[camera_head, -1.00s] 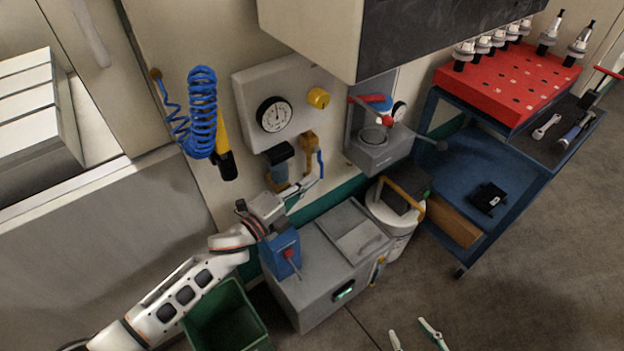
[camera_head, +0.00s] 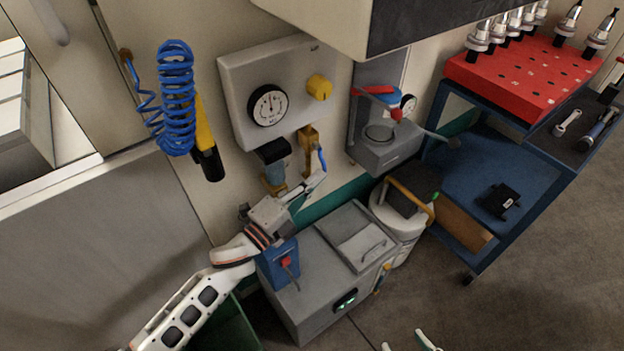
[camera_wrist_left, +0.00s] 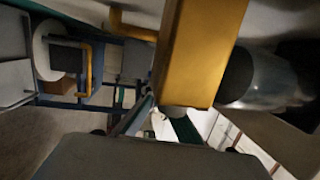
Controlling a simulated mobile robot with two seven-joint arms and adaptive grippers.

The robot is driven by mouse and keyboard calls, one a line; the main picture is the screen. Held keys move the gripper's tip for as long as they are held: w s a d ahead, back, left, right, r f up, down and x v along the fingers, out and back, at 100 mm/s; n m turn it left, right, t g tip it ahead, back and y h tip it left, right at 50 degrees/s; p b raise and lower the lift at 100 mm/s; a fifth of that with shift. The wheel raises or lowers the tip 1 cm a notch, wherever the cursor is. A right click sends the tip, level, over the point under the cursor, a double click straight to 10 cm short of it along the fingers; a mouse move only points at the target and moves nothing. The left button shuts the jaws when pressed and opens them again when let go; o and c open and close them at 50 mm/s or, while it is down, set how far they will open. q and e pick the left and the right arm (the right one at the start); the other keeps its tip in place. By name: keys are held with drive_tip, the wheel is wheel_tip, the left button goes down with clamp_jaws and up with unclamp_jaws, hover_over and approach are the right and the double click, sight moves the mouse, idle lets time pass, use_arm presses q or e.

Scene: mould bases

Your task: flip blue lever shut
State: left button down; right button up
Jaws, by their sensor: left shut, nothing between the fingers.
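The blue lever (camera_head: 321,158) hangs down, slightly tilted, from the right side of a brass-yellow valve (camera_head: 308,139) on the wall panel. My left gripper (camera_head: 317,181) is shut and empty, its tips just below the lever's lower end. I cannot tell whether they touch it. In the left wrist view, a large yellow block (camera_wrist_left: 202,50), apparently the valve body, stands close in front of the gripper (camera_wrist_left: 148,100), and I cannot make out the lever there. My right gripper (camera_head: 405,343) shows only two separated fingertips at the bottom edge, open.
A gauge panel (camera_head: 230,85) with a yellow knob (camera_head: 319,87) is above the valve. A filter bowl (camera_head: 273,172) hangs close left of it. A grey box (camera_head: 325,290) with a blue unit (camera_head: 277,265) stands below. A press (camera_head: 385,150) is to the right.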

use_arm(q)
drive_tip(key=w+d+t+b, duration=0.1)
drive_tip(key=b, duration=0.1)
drive_tip(key=shift+d+f+h+b, duration=0.1)
drive_tip(key=shift+h+b, duration=0.2)
drive_tip(key=shift+h, duration=0.1)
use_arm(e)
drive_tip(key=a+r, duration=0.1)
drive_tip(key=w+a+m, duration=0.1)
drive_tip(key=shift+w+a+r+t+y, duration=0.15)
drive_tip(key=shift+a+r+t+y, duration=0.15)
drive_tip(key=shift+a+r+y, duration=0.1)
use_arm(q)
drive_tip(key=shift+f, duration=0.1)
